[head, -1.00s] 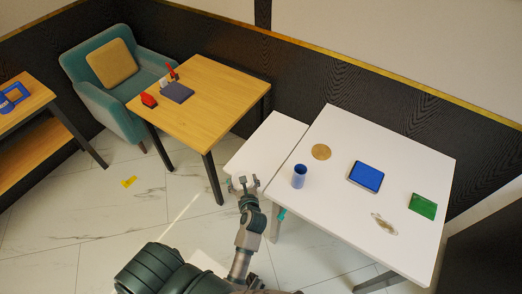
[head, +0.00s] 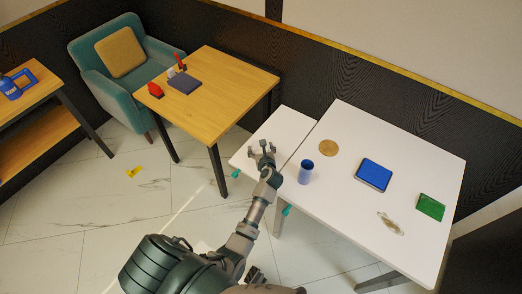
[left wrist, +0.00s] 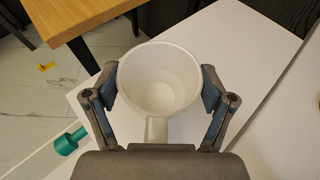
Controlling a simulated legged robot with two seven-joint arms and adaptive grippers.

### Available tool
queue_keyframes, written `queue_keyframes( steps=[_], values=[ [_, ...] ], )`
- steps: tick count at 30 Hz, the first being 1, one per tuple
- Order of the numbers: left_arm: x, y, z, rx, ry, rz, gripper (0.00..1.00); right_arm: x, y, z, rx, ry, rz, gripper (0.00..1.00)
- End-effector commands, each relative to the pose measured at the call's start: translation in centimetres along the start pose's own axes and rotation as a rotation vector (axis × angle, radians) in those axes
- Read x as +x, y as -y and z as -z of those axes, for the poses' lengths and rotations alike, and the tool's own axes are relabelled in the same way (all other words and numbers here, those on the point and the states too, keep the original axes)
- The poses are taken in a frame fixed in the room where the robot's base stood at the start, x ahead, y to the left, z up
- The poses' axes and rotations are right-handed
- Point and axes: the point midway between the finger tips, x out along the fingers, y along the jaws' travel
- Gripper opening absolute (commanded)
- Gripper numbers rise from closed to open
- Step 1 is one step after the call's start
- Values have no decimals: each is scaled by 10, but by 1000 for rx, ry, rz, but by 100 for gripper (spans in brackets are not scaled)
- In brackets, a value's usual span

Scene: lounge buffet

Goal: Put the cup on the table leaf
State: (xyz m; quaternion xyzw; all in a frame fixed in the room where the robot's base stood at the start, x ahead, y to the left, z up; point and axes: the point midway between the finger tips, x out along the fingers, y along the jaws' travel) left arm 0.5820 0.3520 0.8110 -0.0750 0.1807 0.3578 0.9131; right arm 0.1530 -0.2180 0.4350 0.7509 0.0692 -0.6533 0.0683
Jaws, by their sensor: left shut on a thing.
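The white cup (left wrist: 160,80) sits upright between the two fingers of my left gripper (left wrist: 160,92) in the left wrist view. Its open mouth faces the camera, it looks empty, and its handle points toward the palm. In the head view my left gripper (head: 262,150) is over the white table leaf (head: 285,125), which adjoins the left side of the white table (head: 340,117). The cup is hard to make out there against the white leaf. I cannot tell whether the cup's base touches the leaf. My right gripper is not in view.
A blue cup (head: 305,172) stands on the white table close to my left gripper, near a round tan coaster (head: 329,148). A blue tablet-like item (head: 374,174) and a green item (head: 430,206) lie farther right. A wooden table (head: 215,95) stands left of the leaf.

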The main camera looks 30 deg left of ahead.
Motion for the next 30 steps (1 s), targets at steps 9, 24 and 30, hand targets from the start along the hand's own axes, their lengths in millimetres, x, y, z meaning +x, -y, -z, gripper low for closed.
queue_keyframes(
  steps=[9,24,30],
  values=[
    [3,0,8,-2,2,2,43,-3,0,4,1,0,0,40],
    [4,0,10,-1,1,1,100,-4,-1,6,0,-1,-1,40],
    [-9,1,9,-1,0,3,100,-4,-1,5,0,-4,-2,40]
  ],
)
